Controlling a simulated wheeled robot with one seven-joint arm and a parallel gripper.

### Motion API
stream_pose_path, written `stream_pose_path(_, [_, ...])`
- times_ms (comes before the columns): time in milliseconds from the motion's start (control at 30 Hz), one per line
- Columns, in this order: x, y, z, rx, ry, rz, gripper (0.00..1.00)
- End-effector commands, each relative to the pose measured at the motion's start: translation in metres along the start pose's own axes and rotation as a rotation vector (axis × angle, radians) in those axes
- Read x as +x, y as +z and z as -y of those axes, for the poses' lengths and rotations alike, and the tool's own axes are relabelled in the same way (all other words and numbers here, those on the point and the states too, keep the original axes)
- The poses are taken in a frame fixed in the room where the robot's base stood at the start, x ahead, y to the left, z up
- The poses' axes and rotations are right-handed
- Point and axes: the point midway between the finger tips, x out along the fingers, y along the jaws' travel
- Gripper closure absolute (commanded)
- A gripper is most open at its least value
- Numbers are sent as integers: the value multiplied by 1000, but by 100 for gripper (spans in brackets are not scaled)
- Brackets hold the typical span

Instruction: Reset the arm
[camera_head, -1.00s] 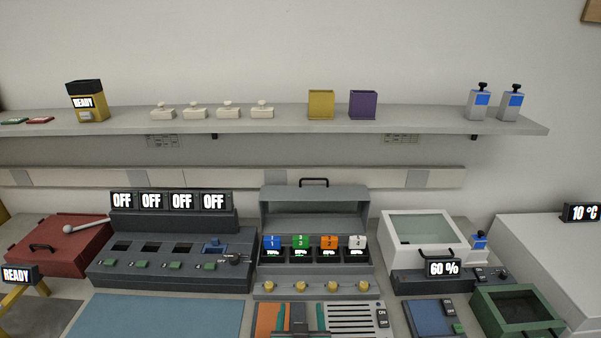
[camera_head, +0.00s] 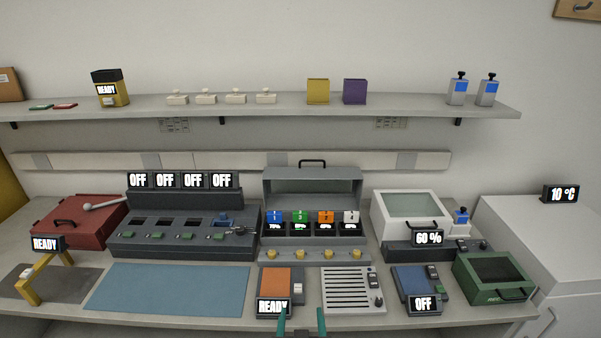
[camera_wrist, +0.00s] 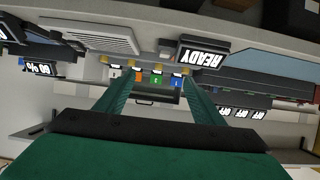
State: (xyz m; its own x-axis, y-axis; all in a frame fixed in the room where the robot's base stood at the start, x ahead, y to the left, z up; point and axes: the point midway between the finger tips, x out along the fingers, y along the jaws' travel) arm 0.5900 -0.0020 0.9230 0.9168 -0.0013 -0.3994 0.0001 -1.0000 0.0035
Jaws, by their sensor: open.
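My gripper (camera_head: 302,322) shows at the bottom edge of the head view, in front of the bench's front edge. Its two green fingers stand apart with nothing between them. In the wrist view the picture is upside down, and the open green fingers (camera_wrist: 160,103) reach toward the bench with empty space between them. Behind them is the grey open-lidded rack (camera_head: 312,185) with numbered blue, green, orange and white pieces. The rest of my arm is out of the head view.
An orange device (camera_head: 276,281) with a READY display and a slotted grey panel (camera_head: 346,291) lie just beyond my gripper. A blue mat (camera_head: 168,288) to the left is bare. A blue device (camera_head: 413,281) reading OFF and a green bin (camera_head: 492,277) stand to the right. A shelf (camera_head: 270,107) runs behind.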

Motion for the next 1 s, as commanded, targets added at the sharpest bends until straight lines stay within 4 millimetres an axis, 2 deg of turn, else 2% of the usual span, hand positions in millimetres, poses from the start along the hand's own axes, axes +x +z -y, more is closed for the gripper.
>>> stream_pose_path(267, [-14, 33, 0, -6, 0, -10, 38])
stream_pose_path(467, [-34, 66, -2, -11, 0, -24, 38])
stream_pose_path(700, [-79, 119, -3, -16, 0, -52, 38])
stream_pose_path(1000, [-151, 166, -3, -16, 0, -92, 38])
